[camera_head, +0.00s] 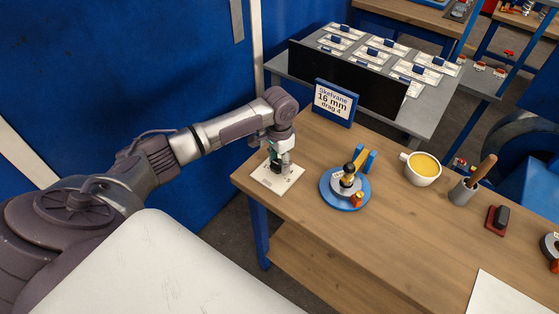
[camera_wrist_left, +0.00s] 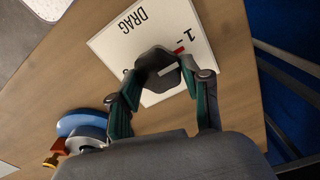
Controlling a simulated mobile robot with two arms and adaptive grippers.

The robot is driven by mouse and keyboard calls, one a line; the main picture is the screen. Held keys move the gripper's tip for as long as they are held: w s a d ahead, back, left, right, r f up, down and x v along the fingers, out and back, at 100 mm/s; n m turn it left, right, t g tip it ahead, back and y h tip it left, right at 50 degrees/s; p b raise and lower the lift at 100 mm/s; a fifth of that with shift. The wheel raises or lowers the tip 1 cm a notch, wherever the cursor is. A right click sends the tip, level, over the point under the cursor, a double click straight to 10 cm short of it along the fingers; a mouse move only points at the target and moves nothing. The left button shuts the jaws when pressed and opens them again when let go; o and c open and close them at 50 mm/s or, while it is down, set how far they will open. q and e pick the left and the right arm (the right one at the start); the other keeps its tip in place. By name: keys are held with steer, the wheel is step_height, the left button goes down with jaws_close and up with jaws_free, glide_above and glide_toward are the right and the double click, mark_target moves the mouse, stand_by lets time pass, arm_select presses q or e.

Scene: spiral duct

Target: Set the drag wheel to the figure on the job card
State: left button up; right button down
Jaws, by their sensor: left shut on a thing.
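The job card (camera_head: 336,102) stands in a blue holder at the back of the bench and reads "Skelvane 16 mm drag 4". The white drag plate (camera_head: 268,181) lies near the bench's left corner; in the left wrist view the plate (camera_wrist_left: 112,42) shows "DRAG" and a "1" beside a red mark. My left gripper (camera_head: 280,158) is over the plate, shut on the dark drag wheel (camera_wrist_left: 157,62). A light stripe shows on the wheel. The fingers and wheel hide the plate's other figures. My right gripper is not in view.
A round blue base (camera_head: 328,193) with a yellow-armed device stands right of the plate. Further right are a yellow-filled cup (camera_head: 422,168), a grey pot (camera_head: 462,192) with a wooden handle, a red-and-black block (camera_head: 497,220) and white paper (camera_head: 498,296). The front middle of the bench is clear.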

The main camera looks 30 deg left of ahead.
arm_select(q)
steer(key=shift+c, duration=0.7)
